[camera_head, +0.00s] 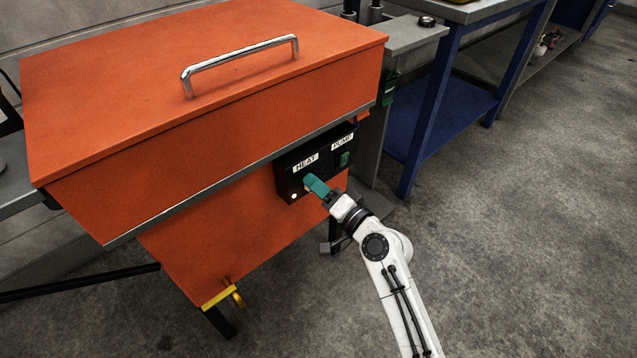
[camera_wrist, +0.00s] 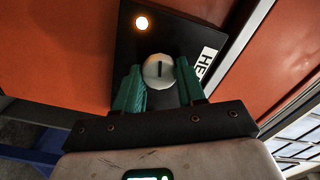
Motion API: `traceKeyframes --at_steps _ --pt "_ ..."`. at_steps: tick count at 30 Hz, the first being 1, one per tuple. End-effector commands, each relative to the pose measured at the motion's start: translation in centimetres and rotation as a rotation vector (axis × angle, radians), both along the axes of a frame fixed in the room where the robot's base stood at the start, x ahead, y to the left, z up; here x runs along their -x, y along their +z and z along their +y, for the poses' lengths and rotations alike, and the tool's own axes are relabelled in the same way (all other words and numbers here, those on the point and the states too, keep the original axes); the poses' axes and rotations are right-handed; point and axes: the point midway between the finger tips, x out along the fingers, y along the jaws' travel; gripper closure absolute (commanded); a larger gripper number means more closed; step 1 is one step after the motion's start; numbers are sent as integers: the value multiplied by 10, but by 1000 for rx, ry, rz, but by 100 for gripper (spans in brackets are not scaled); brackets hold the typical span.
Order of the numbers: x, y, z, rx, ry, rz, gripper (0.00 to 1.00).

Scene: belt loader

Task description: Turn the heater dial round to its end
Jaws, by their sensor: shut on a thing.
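The heater dial (camera_wrist: 159,71) is a round, pale knob with a dark line across its face. It sits on a black control panel (camera_wrist: 126,62), beside a white HEAT label (camera_wrist: 206,62). My gripper (camera_wrist: 160,80) has teal fingers, one on either side of the dial, and is shut on it. In the head view my gripper (camera_head: 312,182) reaches the panel (camera_head: 288,180) from the lower right, and its fingers hide the dial there. A small lamp (camera_wrist: 142,23) on the panel glows warm; it also shows in the head view (camera_head: 294,196).
The panel is on the front of an orange machine (camera_head: 185,180) with a chrome-handled lid (camera_head: 240,62). A green PUMP switch (camera_head: 344,158) sits right of the dial. A blue-legged bench (camera_head: 428,120) stands at the right. The floor (camera_head: 530,240) at the right is clear.

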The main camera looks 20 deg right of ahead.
Motion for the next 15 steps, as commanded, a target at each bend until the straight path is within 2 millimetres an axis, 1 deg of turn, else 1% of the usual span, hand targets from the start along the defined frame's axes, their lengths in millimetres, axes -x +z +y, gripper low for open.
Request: traceKeyframes --at_steps 6,15 --pt "0 1 -1 -135 -2 44 91" --pt "0 0 -1 -235 -2 76 91"
